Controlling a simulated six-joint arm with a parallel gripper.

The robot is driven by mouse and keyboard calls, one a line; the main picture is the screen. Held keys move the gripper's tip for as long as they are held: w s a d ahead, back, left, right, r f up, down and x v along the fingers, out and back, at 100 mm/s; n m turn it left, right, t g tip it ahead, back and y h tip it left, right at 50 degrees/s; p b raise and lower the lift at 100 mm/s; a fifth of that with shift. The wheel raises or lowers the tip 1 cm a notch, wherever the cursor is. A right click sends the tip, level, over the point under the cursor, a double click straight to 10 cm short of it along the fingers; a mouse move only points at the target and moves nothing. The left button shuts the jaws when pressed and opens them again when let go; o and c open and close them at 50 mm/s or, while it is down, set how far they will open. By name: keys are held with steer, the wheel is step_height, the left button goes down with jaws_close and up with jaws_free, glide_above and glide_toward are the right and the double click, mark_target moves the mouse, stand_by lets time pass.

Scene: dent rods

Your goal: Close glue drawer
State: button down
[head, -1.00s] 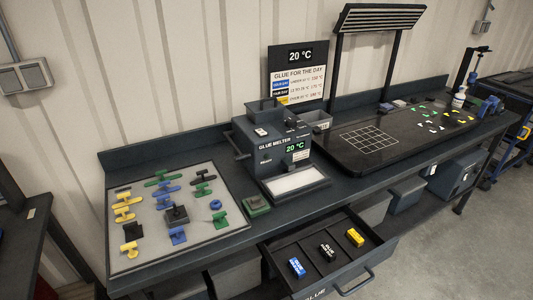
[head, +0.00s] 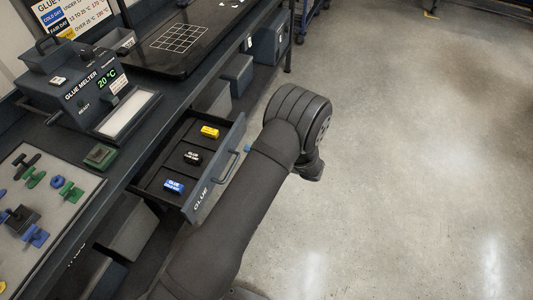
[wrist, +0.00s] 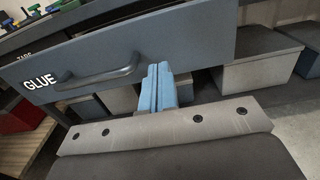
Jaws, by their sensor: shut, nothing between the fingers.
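The glue drawer (head: 160,183) is pulled out from under the bench in the head view. It holds a blue, a black and a yellow glue block in separate compartments. Its front with the GLUE label and bar handle (wrist: 97,77) fills the upper part of the wrist view. My gripper (wrist: 159,72) shows blue fingers pressed together, with nothing between them. The fingertips are in front of the drawer face, just right of the handle; whether they touch it I cannot tell. In the head view my arm reaches past the drawer front, and the fingers are mostly hidden.
The glue melter (head: 85,85) stands on the bench above the drawer. A mat with coloured parts (head: 62,215) lies at the left. Grey bins (wrist: 262,70) stand below the bench. The floor (head: 420,150) to the right is clear.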

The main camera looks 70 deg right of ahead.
mark_target(190, 135)
steer(key=shift+w, duration=1.95)
steer(key=w, duration=2)
steer(key=shift+w, duration=0.5)
steer(key=shift+r, duration=0.1)
steer(key=shift+s+d, duration=0.1)
steer(key=shift+s, duration=0.3)
steer(key=s, duration=1.4)
steer(key=shift+w, duration=0.15)
